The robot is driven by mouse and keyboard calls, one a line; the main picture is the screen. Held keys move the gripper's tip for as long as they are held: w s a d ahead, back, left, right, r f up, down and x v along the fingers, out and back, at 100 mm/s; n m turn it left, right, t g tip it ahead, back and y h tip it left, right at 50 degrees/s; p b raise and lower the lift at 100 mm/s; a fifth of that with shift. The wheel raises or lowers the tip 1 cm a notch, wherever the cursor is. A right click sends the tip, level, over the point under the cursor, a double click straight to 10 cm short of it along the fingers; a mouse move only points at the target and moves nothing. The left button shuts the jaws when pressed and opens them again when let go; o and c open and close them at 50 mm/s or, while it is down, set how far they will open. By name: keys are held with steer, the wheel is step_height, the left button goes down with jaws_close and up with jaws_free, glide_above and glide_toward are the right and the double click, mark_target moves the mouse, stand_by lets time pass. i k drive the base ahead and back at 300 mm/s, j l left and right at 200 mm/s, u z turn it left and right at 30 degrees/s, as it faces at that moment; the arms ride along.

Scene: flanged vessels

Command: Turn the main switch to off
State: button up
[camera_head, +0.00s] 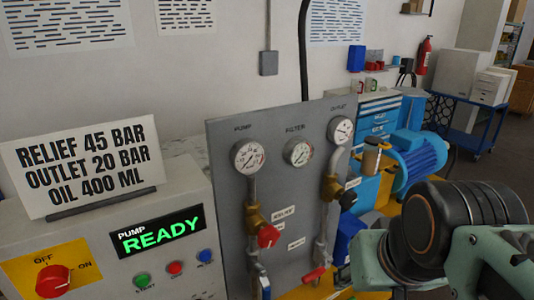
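The main switch is a red rotary knob (53,281) on a yellow plate (22,268) at the lower left, on the front of a light grey control box. The plate is marked OFF above the knob and ON to its right. The knob's mark is too small to read its position with certainty. Part of my arm, dark and pale green, fills the lower right, well apart from the switch. My gripper's fingertips do not show.
A pump display (159,232) reads READY, above green, red and blue buttons (175,267). A sign (84,165) stands on the box. A grey gauge panel (222,165) with valves and pipes stands between box and arm. A blue motor (418,160) is behind.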

mark_target(52, 281)
steer(key=u, duration=1.65)
